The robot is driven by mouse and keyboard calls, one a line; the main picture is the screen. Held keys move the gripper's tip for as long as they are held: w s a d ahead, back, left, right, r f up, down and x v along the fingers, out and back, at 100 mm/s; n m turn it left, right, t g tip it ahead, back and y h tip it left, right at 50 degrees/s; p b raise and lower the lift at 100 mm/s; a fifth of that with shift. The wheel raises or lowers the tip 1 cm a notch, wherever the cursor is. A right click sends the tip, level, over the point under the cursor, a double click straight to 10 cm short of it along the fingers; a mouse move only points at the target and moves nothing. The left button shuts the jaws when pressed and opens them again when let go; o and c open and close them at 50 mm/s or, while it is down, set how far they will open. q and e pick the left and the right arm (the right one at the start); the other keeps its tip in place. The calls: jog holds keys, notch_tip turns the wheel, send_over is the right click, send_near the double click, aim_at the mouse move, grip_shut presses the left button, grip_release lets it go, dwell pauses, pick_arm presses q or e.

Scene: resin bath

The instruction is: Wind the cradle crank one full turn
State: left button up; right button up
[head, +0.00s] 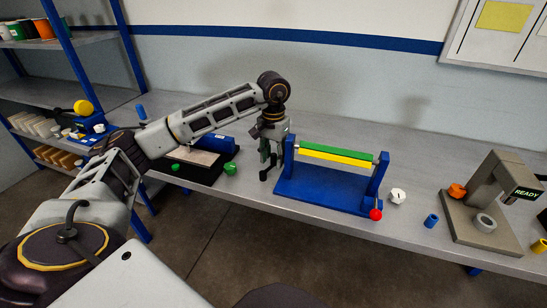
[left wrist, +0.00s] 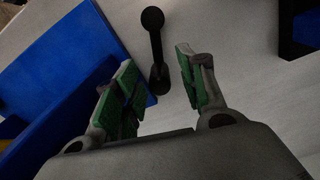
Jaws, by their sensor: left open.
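The cradle has a blue base (head: 322,190) with two uprights and a green and yellow bar (head: 337,154) between them. A rod with a red knob (head: 376,214) hangs at its right upright. My left gripper (head: 269,162) is at the cradle's left end, pointing down, open and empty. In the left wrist view its green-padded fingers (left wrist: 157,68) stand apart. A black lever with a round end (left wrist: 154,40) shows between and beyond them; whether it touches them I cannot tell. The blue base (left wrist: 85,45) is at left there. My right gripper is not in view.
A black tray (head: 205,173), a blue cylinder (head: 218,144) and small green pieces (head: 230,168) lie left of the cradle. A white piece (head: 397,196), a small blue cylinder (head: 431,220) and a grey stand marked READY (head: 497,185) are at right. Behind the cradle the bench is clear.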

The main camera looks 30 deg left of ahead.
aim_at(273, 154)
pick_arm(q)
notch_tip(273, 154, up, 11)
jog(key=shift+r, duration=0.15)
dwell(0.6)
jog(key=c, duration=0.3)
jog(key=shift+n, duration=0.3)
